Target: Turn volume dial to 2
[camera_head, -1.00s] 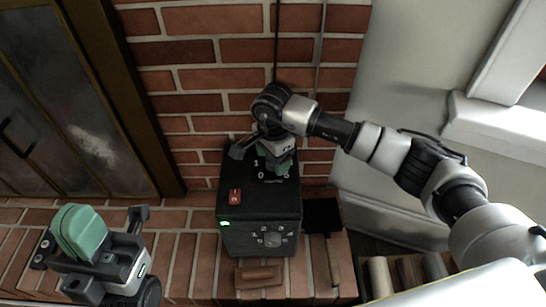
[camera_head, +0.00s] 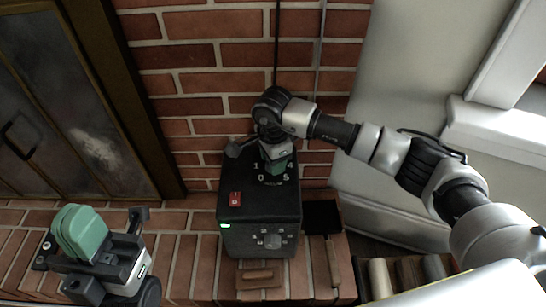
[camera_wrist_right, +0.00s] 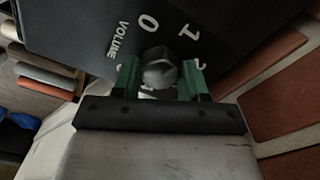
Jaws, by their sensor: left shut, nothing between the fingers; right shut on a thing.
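A black box (camera_head: 258,236) stands on the brick hearth against the brick wall. The volume dial, a grey faceted knob (camera_wrist_right: 159,72), is on its top face, with the word VOLUME and numerals 0, 1 and part of a 2 visible around it. My right gripper (camera_wrist_right: 160,78) has its green fingers on either side of the knob and is shut on it. In the head view the right gripper (camera_head: 277,163) comes down over the box top and hides the dial. The dial's pointer cannot be made out. My left gripper (camera_head: 80,231) is shut and empty at lower left, away from the box.
The box has a red switch (camera_head: 235,199) on top, and a green light (camera_head: 225,225) and a second dial (camera_head: 272,241) on its front. A wooden block (camera_head: 258,278) lies before it; a dark-headed brush (camera_head: 327,222) lies to its right. Metal doors (camera_head: 70,110) stand left.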

